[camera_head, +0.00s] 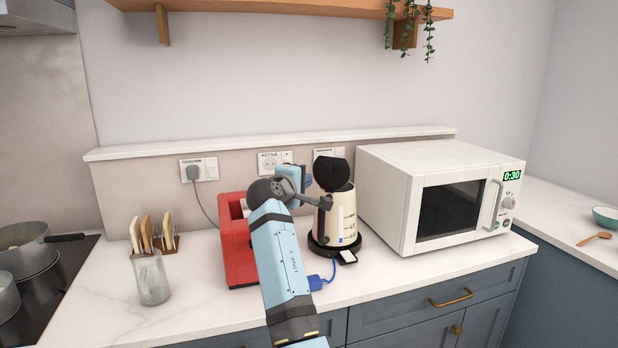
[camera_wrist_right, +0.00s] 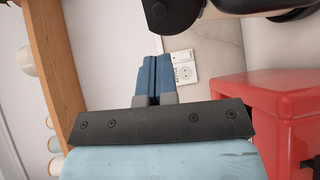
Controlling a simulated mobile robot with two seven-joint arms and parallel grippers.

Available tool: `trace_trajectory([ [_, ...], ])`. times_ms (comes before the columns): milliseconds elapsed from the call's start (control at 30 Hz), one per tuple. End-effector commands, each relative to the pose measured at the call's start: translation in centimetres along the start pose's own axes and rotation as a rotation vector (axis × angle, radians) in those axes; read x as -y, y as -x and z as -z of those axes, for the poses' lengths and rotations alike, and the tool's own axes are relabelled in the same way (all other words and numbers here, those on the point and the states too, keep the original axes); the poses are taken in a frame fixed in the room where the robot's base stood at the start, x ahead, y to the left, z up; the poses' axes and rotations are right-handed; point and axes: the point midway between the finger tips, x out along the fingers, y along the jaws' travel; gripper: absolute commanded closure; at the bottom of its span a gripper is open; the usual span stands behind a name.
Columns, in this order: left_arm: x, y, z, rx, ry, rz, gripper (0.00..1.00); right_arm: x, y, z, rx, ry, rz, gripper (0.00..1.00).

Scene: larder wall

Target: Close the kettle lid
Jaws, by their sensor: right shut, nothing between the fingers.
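The cream kettle (camera_head: 341,222) stands on its round black base (camera_head: 322,246) on the counter, left of the microwave. Its black lid (camera_head: 332,175) is open and tilted up above the body. My right gripper (camera_head: 306,178) is beside the lid, on its left, and my arm crosses in front of the kettle's left side. In the right wrist view the blue fingers (camera_wrist_right: 150,75) are shut together with nothing between them. Dark and cream shapes at the top edge of that view are cut off, and I cannot tell which parts they are. My left gripper is out of view.
A red toaster (camera_head: 235,240) stands close left of the kettle, partly behind my arm. The white microwave (camera_head: 395,205) stands to the right. A glass jar (camera_head: 151,280) and a toast rack (camera_head: 168,243) are at the left. A wooden shelf (camera_head: 290,8) runs above.

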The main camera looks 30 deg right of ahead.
Motion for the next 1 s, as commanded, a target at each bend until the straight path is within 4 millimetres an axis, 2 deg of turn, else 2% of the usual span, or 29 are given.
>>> trace_trajectory([
  [300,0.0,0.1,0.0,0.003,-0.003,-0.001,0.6,-0.2,-6.9,-0.1,0.002,0.001,-0.001,1.0],
  [500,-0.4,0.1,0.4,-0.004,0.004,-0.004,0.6,-0.1,-10.1,0.0,0.0,0.001,-0.001,1.0],
  [700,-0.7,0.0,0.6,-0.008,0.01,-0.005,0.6,0.0,-11.5,0.0,0.0,0.0,0.0,1.0],
  [1000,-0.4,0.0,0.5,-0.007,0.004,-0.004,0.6,0.0,-11.7,0.0,-0.001,0.0,0.0,1.0],
])
